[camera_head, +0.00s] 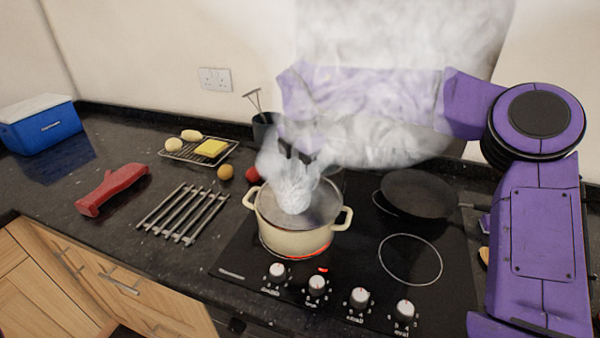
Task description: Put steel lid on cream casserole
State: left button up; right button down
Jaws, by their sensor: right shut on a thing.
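The cream casserole (294,240) stands on the hob's front left ring, which glows red. The steel lid (325,207) lies across the casserole's mouth, level with the rim as far as I can see; whether it is fully seated I cannot tell. My right arm comes in from the right and reaches over the hob. My right gripper (292,190) is at the middle of the lid, shut on it, with its fingers and the lid's knob blurred by white steam. My left gripper is not in view.
A dark frying pan (420,193) sits on the back right ring; the front right ring (410,259) is empty. Left of the hob are a metal trivet (183,214), red object (112,190), rack with food (200,150) and blue cooler (40,125). Steam hides the area behind the casserole.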

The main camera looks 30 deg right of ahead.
jog(key=shift+w+f, duration=0.6)
jog(key=shift+f, duration=0.05)
jog(key=shift+a+f+b, duration=0.1)
jog(key=shift+b, duration=0.2)
jog(key=shift+w+f, duration=0.2)
jog(key=shift+w, duration=0.1)
jog(key=shift+s, duration=0.1)
jog(key=shift+f+b, duration=0.1)
jog(key=shift+b, duration=0.2)
jog(key=shift+c, duration=0.4)
grip_release()
